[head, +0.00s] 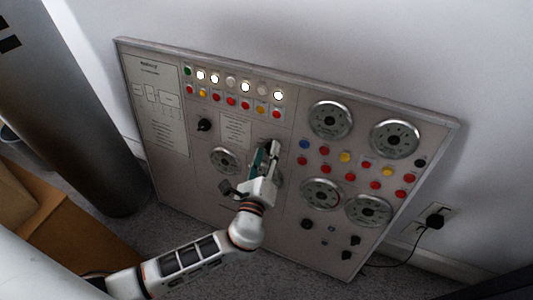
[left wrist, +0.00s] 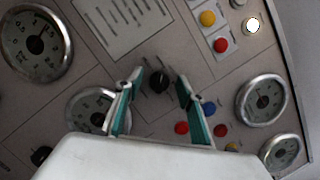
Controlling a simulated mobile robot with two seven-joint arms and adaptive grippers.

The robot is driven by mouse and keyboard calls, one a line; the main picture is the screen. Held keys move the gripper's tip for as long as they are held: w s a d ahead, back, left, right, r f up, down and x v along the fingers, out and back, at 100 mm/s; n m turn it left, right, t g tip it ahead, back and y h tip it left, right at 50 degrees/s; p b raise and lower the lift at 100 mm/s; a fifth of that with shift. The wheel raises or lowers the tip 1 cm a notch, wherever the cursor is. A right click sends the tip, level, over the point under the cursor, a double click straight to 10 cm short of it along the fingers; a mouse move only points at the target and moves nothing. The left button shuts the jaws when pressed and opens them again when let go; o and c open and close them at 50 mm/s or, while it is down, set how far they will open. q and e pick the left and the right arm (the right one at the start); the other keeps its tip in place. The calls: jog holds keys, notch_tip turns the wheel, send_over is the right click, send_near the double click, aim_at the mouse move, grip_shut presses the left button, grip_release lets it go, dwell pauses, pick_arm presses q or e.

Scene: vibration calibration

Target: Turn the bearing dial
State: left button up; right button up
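A black knob (left wrist: 158,82) on the panel shows between my left gripper's fingertips in the left wrist view; I cannot read its label, so I cannot tell whether it is the bearing dial. My left gripper (left wrist: 158,85) is open, with one teal-padded finger on each side of the knob and gaps between. In the head view the left gripper (head: 269,150) is in front of the panel's middle and hides this knob. Another black knob (head: 204,124) is on the panel further left. My right gripper is not in view.
The grey panel (head: 165,190) leans against the wall. It carries several round gauges (head: 331,119), coloured buttons (head: 344,156) and lit lamps (head: 246,87). A gauge (left wrist: 90,108) is close behind the left finger. A cardboard box (head: 60,225) stands left; a black plug (head: 435,220) is right.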

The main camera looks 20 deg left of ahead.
pick_arm(q)
jog(key=c, duration=1.1)
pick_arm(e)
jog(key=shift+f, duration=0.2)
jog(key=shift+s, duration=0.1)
